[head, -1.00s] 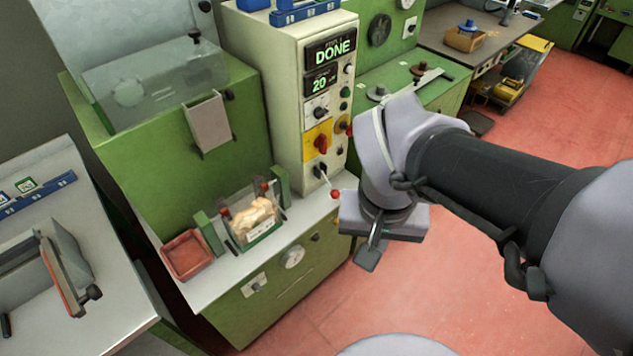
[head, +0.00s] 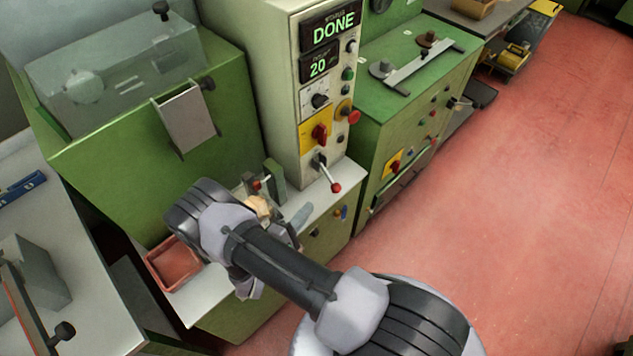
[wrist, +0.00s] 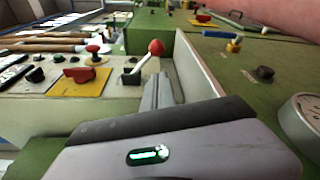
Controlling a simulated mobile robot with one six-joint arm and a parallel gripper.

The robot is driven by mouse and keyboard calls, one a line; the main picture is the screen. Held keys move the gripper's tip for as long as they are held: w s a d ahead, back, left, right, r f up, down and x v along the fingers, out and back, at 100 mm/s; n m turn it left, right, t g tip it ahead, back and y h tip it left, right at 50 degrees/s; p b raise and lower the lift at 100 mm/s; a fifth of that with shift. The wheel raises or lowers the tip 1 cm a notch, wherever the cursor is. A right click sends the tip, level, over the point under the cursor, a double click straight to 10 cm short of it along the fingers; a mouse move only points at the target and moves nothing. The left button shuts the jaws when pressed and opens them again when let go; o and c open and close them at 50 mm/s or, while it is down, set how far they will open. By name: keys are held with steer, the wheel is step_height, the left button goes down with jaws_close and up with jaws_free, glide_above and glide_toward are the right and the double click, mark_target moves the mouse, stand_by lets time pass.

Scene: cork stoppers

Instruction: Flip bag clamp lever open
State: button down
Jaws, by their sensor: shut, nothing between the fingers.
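A lever with a red ball knob (head: 335,187) sits low on the front of the cream control column and slants down to the right. In the wrist view the red-knobbed lever (wrist: 156,47) stands just beyond the fingertips, slanting up from a dark pivot. My gripper (wrist: 158,82) is shut and empty, its grey fingers pointing towards the lever without visibly touching it. In the head view my wrist hides most of the gripper and much of the bag of corks (head: 258,207), which stands between green posts on the white ledge.
The control column (head: 283,90) has a red switch (head: 320,132) and other knobs above the lever, with a display reading DONE. A red tray (head: 172,264) sits left of my wrist. A green cabinet (head: 420,110) stands to the right, with open red floor in front.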

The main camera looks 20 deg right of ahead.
mark_target(330, 178)
steer(key=shift+s, duration=0.1)
steer(key=shift+d, duration=0.2)
steer(key=b+x, duration=0.2)
steer(key=x, duration=0.6)
steer(key=shift+w+d+b, duration=0.25)
steer(key=shift+d+b, duration=0.05)
steer(key=shift+w+d, duration=0.3)
steer(key=shift+d, duration=0.1)
